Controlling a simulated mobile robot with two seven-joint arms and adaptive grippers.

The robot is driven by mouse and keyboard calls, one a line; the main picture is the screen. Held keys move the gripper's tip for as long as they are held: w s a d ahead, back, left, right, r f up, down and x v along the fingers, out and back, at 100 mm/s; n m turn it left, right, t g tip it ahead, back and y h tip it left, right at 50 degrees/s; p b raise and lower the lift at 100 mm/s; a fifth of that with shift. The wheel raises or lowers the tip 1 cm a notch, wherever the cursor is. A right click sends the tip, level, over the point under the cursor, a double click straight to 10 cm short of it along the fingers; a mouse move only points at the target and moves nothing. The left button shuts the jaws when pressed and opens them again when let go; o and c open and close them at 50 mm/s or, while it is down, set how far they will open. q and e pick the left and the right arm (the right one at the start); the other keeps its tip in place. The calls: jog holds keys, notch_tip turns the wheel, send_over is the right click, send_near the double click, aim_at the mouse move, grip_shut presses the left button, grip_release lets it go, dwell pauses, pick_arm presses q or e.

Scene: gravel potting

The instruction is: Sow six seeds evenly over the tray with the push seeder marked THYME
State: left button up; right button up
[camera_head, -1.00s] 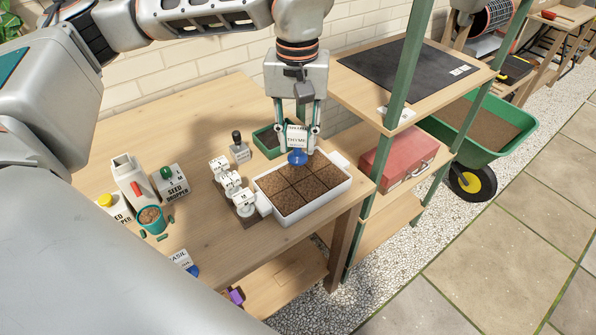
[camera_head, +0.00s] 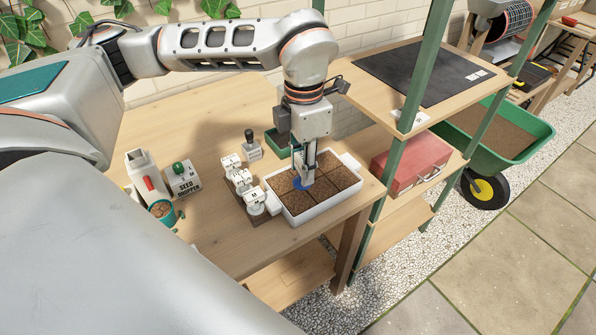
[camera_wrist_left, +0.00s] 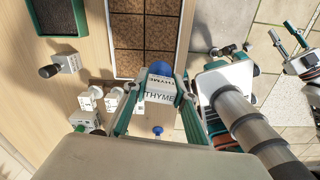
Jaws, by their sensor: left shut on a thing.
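The white seed tray (camera_head: 325,208) holds brown soil in square sections and lies near the table's right end. My left gripper (camera_head: 305,172) is above its left part, pointing down. It is shut on the THYME push seeder (camera_wrist_left: 158,90), whose label reads in the left wrist view. The seeder's blue round end (camera_head: 300,184) is over the soil; I cannot tell whether it touches. No seeds can be made out on the soil. What looks like my right gripper (camera_wrist_left: 284,42) shows small at the wrist view's right edge; its opening is unclear.
White labelled blocks (camera_head: 240,178) stand in a row along the tray's left side. A dark-knobbed stamp (camera_head: 252,148) and green box (camera_head: 276,141) are behind. A seed dropper (camera_head: 183,181) and teal cup (camera_head: 163,211) are left. A green shelf post (camera_head: 372,220) rises close right.

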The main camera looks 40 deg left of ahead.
aim_at(298, 181)
pick_arm(q)
jog(key=n, duration=0.2)
jog(key=f+n, duration=0.1)
jog(key=n, duration=0.1)
jog(key=shift+s+a, duration=0.15)
jog(key=shift+s, duration=0.1)
jog(key=n, duration=0.3)
jog(key=shift+s+a+f+n, duration=0.1)
jog(key=shift+s+f+n, duration=0.1)
jog(key=shift+f+n, duration=0.15)
jog(key=shift+f+b, duration=0.65)
jog(key=shift+f, duration=0.75)
jog(key=shift+f+b, duration=0.55)
